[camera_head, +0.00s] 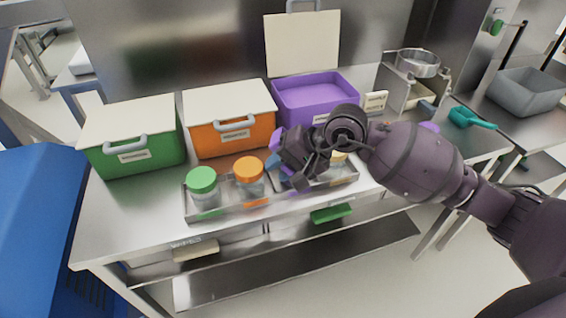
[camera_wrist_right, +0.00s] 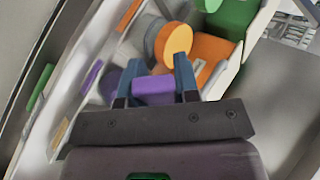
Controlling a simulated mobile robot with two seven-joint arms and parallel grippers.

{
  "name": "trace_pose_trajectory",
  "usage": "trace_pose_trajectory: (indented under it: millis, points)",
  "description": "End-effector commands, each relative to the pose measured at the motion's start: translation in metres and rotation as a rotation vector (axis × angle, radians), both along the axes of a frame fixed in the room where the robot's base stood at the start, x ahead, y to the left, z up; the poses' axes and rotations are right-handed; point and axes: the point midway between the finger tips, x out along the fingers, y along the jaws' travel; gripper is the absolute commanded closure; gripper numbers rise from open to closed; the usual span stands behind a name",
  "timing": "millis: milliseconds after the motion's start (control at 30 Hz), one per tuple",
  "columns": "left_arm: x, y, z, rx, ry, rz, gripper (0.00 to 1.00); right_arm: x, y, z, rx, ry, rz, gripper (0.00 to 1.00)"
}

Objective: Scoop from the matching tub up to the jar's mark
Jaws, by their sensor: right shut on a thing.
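The purple tub (camera_head: 318,104) stands open; its cream lid (camera_head: 302,43) stands upright behind it. The orange tub (camera_head: 233,137) and green tub (camera_head: 135,158) have their lids on. A metal tray (camera_head: 232,213) in front holds a green-lidded jar (camera_head: 203,188), an orange-lidded jar (camera_head: 249,178) and, partly hidden, a cream-topped jar (camera_head: 338,158). My right gripper (camera_head: 283,168) is over the tray, right of the orange-lidded jar. In the right wrist view its blue fingers are shut on a purple lid-like thing (camera_wrist_right: 153,91). Its contact with the jar below is unclear.
A teal scoop (camera_head: 470,117) lies at the right. A metal sieve stand (camera_head: 417,65) and a small sign (camera_head: 375,102) stand at the back right. A grey bin (camera_head: 525,92) is further right. The front-left tabletop is clear.

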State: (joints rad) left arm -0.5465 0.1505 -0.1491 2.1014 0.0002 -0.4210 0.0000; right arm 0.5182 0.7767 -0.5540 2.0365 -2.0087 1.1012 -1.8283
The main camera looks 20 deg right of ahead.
Motion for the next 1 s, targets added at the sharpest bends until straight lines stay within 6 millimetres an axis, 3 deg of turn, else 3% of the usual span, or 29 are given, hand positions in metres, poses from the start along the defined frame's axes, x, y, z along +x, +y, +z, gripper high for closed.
trace_pose_trajectory:
  millis: [267, 600, 1000]
  points:
    - [0.000, 0.000, 0.003, 0.000, -0.003, 0.000, 0.00, 0.000, 0.000, 0.001, -0.020, 0.008, 0.001, 0.92]
    - [0.006, 0.000, 0.032, 0.000, -0.030, 0.000, 0.00, 0.002, 0.002, 0.001, -0.323, 0.138, -0.001, 0.92]
    - [0.007, 0.000, 0.039, 0.000, -0.035, 0.000, 0.00, 0.002, 0.004, -0.007, -0.666, 0.296, 0.001, 0.92]
